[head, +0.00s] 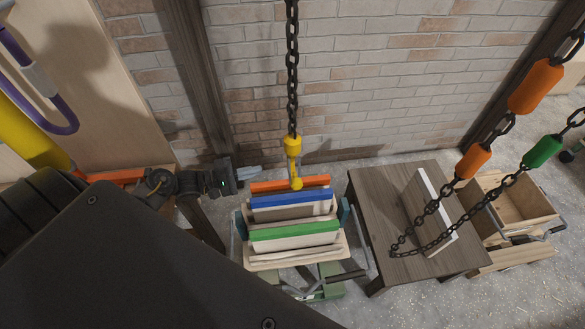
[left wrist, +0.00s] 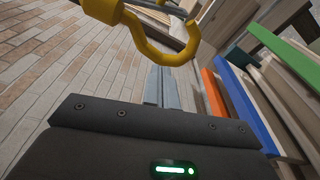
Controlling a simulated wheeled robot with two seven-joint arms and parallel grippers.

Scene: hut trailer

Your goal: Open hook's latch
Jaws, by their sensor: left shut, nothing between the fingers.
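A yellow hook (head: 294,165) hangs from a dark chain (head: 292,70) in the head view, above the colored boards. In the left wrist view the hook (left wrist: 150,45) is large at the top, its curved part bending down and around. My right gripper is not in view.
A crate-like stand holds boards with orange (head: 290,184), blue (head: 290,200) and green (head: 294,230) edges beneath the hook. A dark wooden table (head: 370,190) with a pale panel (head: 427,212) stands right. Other chains hang there. A brick wall (head: 370,80) is behind.

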